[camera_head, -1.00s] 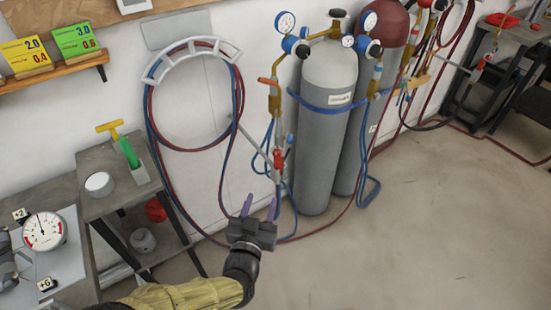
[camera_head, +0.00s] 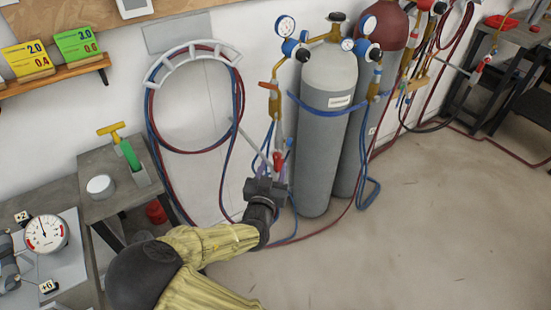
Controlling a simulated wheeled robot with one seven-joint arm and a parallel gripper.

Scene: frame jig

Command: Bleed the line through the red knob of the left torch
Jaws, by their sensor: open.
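The left torch (camera_head: 275,105) hangs upright on its holder arm beside the grey cylinder, with its orange-brass head on top. Its red knob (camera_head: 278,157) sits low on the torch. A blue knob is close beside it, partly hidden. My gripper (camera_head: 274,163) is at the lower end of the torch, pointing up and away from me. Its purple fingers are open, one on the left and one on the right of the red knob. I cannot tell whether they touch it. The gripper body hides the torch's lower end.
Two gas cylinders, one grey (camera_head: 327,140) and one with a red top (camera_head: 391,25), stand right of the torch. Red and blue hoses (camera_head: 154,130) hang on a wall rack at left. A small table (camera_head: 112,202) stands at left. The floor at right is clear.

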